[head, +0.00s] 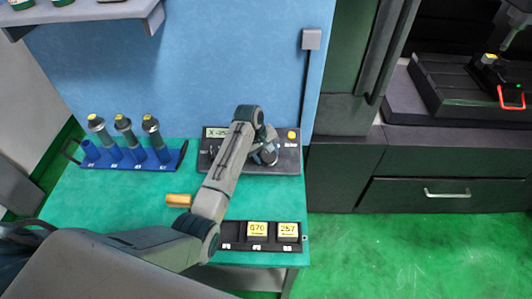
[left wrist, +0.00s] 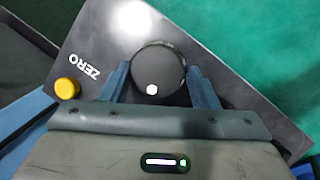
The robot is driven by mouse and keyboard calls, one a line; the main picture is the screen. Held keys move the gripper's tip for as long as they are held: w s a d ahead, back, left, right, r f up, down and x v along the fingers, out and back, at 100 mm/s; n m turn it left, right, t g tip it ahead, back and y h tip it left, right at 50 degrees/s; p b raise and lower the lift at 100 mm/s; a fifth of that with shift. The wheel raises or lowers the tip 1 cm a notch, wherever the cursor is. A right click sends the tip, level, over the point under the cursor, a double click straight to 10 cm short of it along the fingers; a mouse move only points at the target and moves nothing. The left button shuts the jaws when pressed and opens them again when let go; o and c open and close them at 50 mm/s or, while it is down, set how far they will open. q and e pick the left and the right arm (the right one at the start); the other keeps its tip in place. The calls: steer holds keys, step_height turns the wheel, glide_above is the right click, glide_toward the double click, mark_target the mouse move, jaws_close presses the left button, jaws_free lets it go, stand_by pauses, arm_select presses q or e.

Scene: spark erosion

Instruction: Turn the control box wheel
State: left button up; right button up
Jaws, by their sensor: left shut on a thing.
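The control box (head: 228,166) is a dark panel with a lit display reading "X -25" and more, partly hidden by my arm, at the back of the green table. Its wheel (left wrist: 157,72) is a round black knob with a white dot near its lower edge in the left wrist view. My left gripper (left wrist: 158,82) is shut on the wheel, with one blue finger on each side of it. In the head view the left gripper (head: 265,155) is over the control box, and the wheel is mostly hidden there. My right gripper is not in view.
A yellow button (left wrist: 67,88) marked ZERO sits beside the wheel. A blue rack (head: 128,163) with several tool holders stands at the left. A brass cylinder (head: 178,200) lies near my arm. A black tray (head: 240,241) with yellow number labels is at the front edge.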

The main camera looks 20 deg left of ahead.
arm_select(q)
steer(key=n+t, duration=0.1)
steer(key=n, duration=0.2)
steer(key=shift+r+n+h, duration=0.15)
steer(key=shift+n+h, duration=0.15)
steer(key=shift+h, duration=0.1)
steer(key=n+t, duration=0.2)
steer(key=n, duration=0.2)
steer(key=shift+s+n, duration=0.15)
steer(key=shift+n, duration=0.15)
steer(key=n+t, duration=0.1)
steer(key=n, duration=0.3)
steer(key=shift+s+d+t+y, duration=0.1)
steer(key=shift+d+t+y, duration=0.05)
steer(key=shift+t+y, duration=0.2)
steer(key=shift+d+n+t+y, duration=0.1)
steer(key=shift+n+t+y, duration=0.25)
steer(key=shift+n, duration=0.9)
steer(key=shift+n+t+y, duration=0.2)
steer(key=shift+n+t, duration=0.2)
steer(key=shift+n, duration=0.85)
steer(key=o, duration=0.9)
steer(key=shift+s, duration=0.1)
steer(key=shift+f, duration=0.2)
